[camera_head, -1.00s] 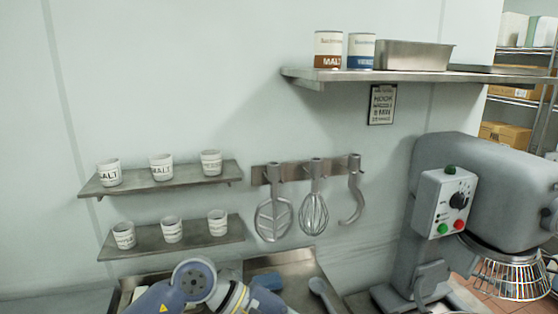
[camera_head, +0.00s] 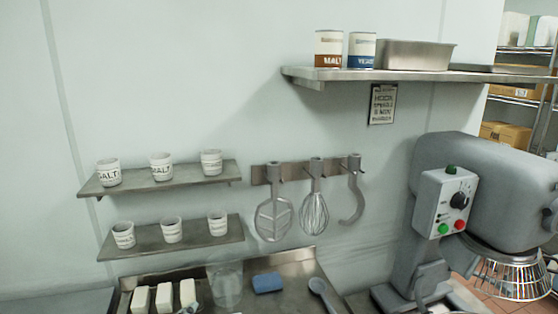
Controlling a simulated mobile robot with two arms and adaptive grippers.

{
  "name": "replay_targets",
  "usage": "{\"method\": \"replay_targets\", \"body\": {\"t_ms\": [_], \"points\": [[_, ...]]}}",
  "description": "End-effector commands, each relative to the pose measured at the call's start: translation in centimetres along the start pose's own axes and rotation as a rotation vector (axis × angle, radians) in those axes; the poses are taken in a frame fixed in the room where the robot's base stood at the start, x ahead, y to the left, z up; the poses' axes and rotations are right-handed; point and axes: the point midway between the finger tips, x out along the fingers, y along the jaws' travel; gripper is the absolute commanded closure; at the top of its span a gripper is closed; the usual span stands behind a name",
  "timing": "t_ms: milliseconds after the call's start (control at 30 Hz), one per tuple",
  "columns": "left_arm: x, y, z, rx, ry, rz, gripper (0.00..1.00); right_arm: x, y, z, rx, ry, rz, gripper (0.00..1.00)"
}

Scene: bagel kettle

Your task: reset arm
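Neither of my grippers shows in the head view, and no arm link is in the picture. Whether they are open or shut cannot be seen. A steel worktop (camera_head: 258,296) lies at the bottom edge. On it are white blocks (camera_head: 163,297), a clear container (camera_head: 227,286), a blue sponge-like block (camera_head: 267,283) and a grey scoop or spoon (camera_head: 319,290).
Two wall shelves (camera_head: 160,188) hold labelled white cups. A rack (camera_head: 272,173) carries a paddle, whisk and hook. A grey mixer (camera_head: 480,190) stands at the right. An upper shelf (camera_head: 420,76) bears two tins and a steel pan.

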Motion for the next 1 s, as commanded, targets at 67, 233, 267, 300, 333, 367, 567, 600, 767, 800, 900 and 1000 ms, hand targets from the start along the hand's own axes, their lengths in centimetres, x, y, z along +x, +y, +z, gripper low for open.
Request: {"method": "replay_targets", "body": {"t_ms": [67,233,267,300,333,367,567,600,767,800,900,1000], "points": [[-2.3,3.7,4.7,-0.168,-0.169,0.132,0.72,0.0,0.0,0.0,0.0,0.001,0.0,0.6],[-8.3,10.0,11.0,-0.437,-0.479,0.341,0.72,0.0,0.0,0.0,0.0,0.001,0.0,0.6],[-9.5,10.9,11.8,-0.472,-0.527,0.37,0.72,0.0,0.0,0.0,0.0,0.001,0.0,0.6],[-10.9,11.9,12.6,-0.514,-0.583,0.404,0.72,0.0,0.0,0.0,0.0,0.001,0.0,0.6],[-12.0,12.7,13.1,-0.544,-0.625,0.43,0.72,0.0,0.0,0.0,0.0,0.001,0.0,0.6],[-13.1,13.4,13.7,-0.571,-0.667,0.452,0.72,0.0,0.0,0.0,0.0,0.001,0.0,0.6],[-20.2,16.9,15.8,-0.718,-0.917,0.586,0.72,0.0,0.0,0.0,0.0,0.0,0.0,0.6],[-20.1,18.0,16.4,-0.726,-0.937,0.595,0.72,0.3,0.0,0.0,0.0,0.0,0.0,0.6],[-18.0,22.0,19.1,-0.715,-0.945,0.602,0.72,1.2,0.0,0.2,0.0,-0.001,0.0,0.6],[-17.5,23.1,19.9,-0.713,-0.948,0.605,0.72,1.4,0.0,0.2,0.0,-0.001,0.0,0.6],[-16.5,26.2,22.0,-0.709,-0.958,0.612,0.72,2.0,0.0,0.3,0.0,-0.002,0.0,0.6],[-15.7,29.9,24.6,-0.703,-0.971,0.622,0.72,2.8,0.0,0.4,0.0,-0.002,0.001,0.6]]}}
